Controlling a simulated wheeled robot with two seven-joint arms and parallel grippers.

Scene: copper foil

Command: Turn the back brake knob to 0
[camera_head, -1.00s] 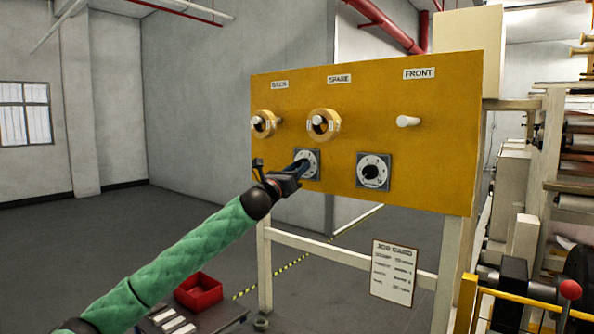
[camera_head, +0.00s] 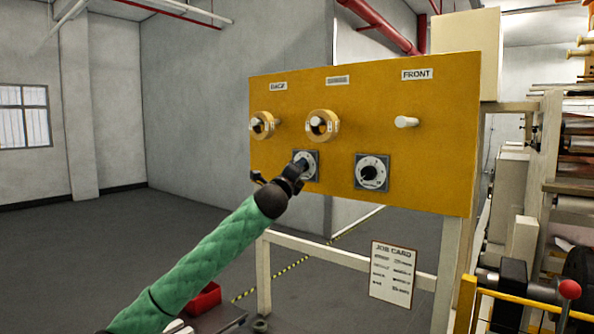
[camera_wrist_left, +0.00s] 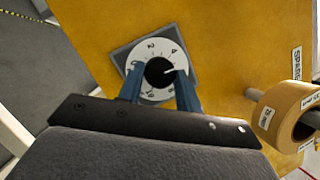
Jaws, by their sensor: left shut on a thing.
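The left dial (camera_head: 312,157), which I take as the back brake dial, is on the lower yellow panel (camera_head: 420,140). In the left wrist view its white scale plate (camera_wrist_left: 143,62) surrounds the black knob (camera_wrist_left: 158,72). My left gripper (camera_head: 299,166) is at this dial. In the wrist view its two blue fingers (camera_wrist_left: 159,86) are shut on the knob from either side. They hide some of the lower numbers. My right gripper is not in view.
A second dial (camera_head: 371,173) is to the right. Two pegs above carry copper-coloured rolls, at left (camera_head: 264,126) and centre (camera_head: 323,125); the FRONT peg (camera_head: 406,122) is bare. A job card (camera_head: 392,275) hangs below, and a red bin (camera_head: 205,299) is at lower left.

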